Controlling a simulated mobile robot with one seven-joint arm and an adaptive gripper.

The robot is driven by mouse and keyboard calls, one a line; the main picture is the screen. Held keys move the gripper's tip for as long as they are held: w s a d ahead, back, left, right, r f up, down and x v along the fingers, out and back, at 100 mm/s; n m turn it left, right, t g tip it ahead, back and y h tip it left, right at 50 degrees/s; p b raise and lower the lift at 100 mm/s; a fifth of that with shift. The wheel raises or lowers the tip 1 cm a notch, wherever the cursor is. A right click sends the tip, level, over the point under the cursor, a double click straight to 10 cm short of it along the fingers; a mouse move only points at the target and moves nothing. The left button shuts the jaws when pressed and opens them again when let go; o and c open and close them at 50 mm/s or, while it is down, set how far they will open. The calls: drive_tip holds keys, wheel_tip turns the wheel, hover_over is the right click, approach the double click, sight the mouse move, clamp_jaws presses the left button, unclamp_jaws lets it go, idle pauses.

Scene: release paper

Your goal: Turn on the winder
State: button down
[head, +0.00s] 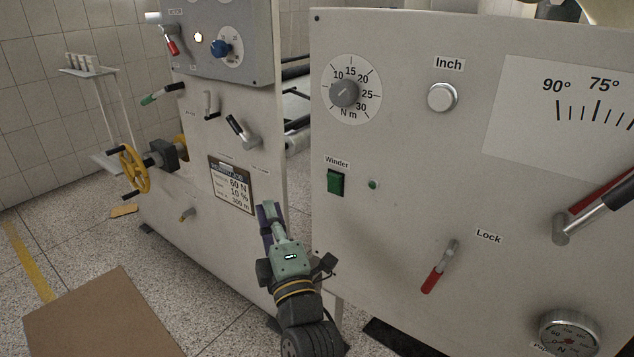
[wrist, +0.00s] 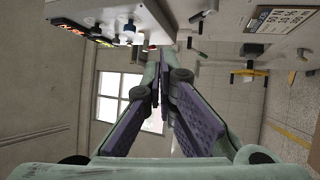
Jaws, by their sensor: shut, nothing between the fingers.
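The winder switch (head: 336,183) is a green rocker in a dark frame on the grey front panel, under a "Winder" label (head: 337,162). A small round green lamp (head: 373,184) sits just right of it; whether it is lit I cannot tell. My gripper (head: 267,208) is shut and empty, pointing up, left of and a little below the switch, apart from it. In the wrist view, my gripper's purple-padded fingers (wrist: 157,85) meet at the tips. The switch is not recognizable in the wrist view.
The panel carries a torque knob (head: 345,93), an Inch button (head: 442,97), a red-handled Lock lever (head: 440,266) and a gauge (head: 569,333). A second machine cabinet (head: 190,140) with a yellow handwheel (head: 134,170) stands left. A brown board (head: 100,318) lies on the floor.

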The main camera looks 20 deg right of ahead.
drive_tip(key=s+d+f+n+g+h, duration=0.1)
drive_tip(key=s+d+f+g+h, duration=0.1)
drive_tip(key=d+f, duration=0.3)
drive_tip(key=s+d+h, duration=0.1)
drive_tip(key=d, duration=0.3)
drive_tip(key=shift+d+f+h+p, duration=0.3)
drive_tip(key=shift+d+f+p, duration=0.05)
drive_tip(key=shift+w, duration=0.1)
approach(328, 190)
drive_tip(key=w+a+r, duration=0.2)
drive_tip(key=w+r, duration=0.2)
drive_tip(key=r, duration=0.1)
drive_tip(key=shift+w+d, duration=0.45)
drive_tip(key=shift+d, duration=0.2)
